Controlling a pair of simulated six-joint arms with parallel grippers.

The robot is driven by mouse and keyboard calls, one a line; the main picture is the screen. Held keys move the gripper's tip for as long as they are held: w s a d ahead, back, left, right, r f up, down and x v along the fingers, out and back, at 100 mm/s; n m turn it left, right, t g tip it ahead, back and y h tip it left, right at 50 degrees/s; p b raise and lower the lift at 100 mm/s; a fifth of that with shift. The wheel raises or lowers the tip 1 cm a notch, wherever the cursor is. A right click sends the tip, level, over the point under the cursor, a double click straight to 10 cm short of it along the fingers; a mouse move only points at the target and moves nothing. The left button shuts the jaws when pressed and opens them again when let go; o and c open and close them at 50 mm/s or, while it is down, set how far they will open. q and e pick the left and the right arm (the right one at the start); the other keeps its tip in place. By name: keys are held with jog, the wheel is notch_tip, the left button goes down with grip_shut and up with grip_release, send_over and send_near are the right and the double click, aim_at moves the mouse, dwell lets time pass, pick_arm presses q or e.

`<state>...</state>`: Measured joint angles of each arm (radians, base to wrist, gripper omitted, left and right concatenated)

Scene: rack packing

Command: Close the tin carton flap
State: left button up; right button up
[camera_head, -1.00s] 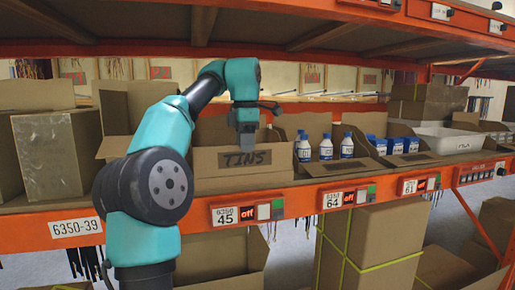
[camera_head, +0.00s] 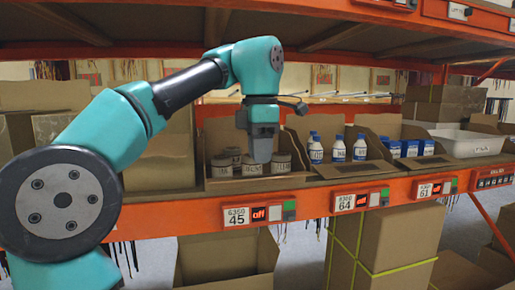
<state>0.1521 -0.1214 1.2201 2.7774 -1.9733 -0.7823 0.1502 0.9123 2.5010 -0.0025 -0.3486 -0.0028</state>
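The tin carton (camera_head: 230,184) stands on the shelf above label 45. Its tall back panel is up and its front is low, so several grey tins (camera_head: 281,163) with pale labels show inside. The large TINS lettering does not show; the position of that flap is unclear. My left gripper (camera_head: 262,158) points down at the carton, in front of its back panel and overlapping the tins in the picture. Its fingers are seen side-on, so I cannot tell whether they are open, or whether they touch anything. My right gripper is not in view.
A carton of blue-capped white bottles (camera_head: 338,150) stands just right, then a carton with blue-and-white packs (camera_head: 403,148) and a white tray (camera_head: 467,143). Cardboard boxes stand left, partly behind my arm. An orange shelf beam (camera_head: 336,200) runs along the front; another shelf is overhead.

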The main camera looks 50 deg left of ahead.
pick_arm(q)
jog(key=shift+s+d, duration=0.45)
jog(key=shift+d, duration=0.1)
